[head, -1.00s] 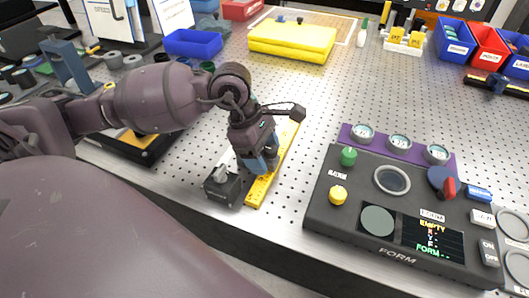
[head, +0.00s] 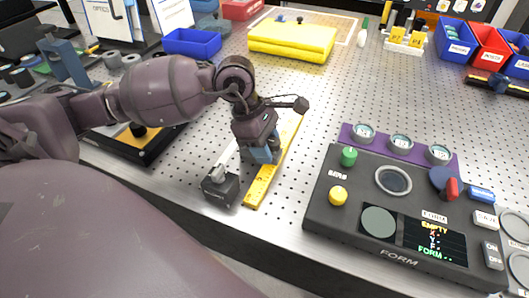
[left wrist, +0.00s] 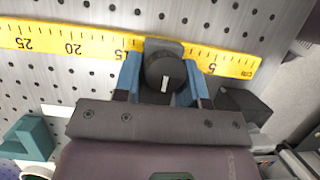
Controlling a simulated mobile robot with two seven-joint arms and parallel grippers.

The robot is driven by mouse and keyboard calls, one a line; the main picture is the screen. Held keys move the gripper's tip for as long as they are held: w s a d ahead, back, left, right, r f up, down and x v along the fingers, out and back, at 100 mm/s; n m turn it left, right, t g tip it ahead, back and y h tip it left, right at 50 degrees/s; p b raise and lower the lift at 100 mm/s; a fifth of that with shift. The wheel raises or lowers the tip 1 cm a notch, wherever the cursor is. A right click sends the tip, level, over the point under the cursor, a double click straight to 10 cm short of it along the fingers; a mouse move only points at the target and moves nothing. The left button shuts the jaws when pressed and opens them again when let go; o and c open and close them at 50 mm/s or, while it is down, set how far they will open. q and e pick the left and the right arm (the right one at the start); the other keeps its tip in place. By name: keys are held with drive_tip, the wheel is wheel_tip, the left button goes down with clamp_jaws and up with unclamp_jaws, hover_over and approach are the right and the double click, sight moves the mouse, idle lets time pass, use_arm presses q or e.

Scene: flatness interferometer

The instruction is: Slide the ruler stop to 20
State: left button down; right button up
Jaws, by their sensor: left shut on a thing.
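The yellow ruler (head: 262,186) lies along the perforated metal table, and its printed scale shows in the left wrist view (left wrist: 50,37). The ruler stop (left wrist: 165,72), a grey slide with a round black knob with a white line, sits across the ruler between the 15 and 5 figures; the 20 figure is to its left. My left gripper (left wrist: 162,80) has its blue fingers shut on both sides of the stop. In the head view my left gripper (head: 263,155) is over the ruler and mostly hides the stop. My right gripper is not in view.
A black block (head: 221,188) with a pale rail stands close left of the ruler's near end. The dark console (head: 400,208) with knobs and screen is to the right. A yellow case (head: 292,41) lies behind. The table between is clear.

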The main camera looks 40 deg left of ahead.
sight(286, 132)
use_arm(q)
drive_tip(key=w+b, duration=0.1)
drive_tip(key=w, duration=0.2)
drive_tip(key=w+a+b, duration=0.1)
drive_tip(key=w, duration=0.2)
drive_tip(key=w+a+b, duration=0.1)
drive_tip(key=w, duration=0.2)
drive_tip(key=shift+a+f, duration=0.1)
drive_tip(key=shift+f, duration=0.15)
drive_tip(key=shift+w+a+b, duration=0.1)
drive_tip(key=shift+w+b, duration=0.2)
drive_tip(key=shift+w, duration=0.1)
drive_tip(key=shift+w+r, duration=0.2)
drive_tip(key=shift+w, duration=0.1)
drive_tip(key=c, duration=1)
unclamp_jaws()
drive_tip(key=o, duration=0.3)
drive_tip(key=shift+a+r, duration=0.1)
drive_tip(key=shift+r, duration=0.05)
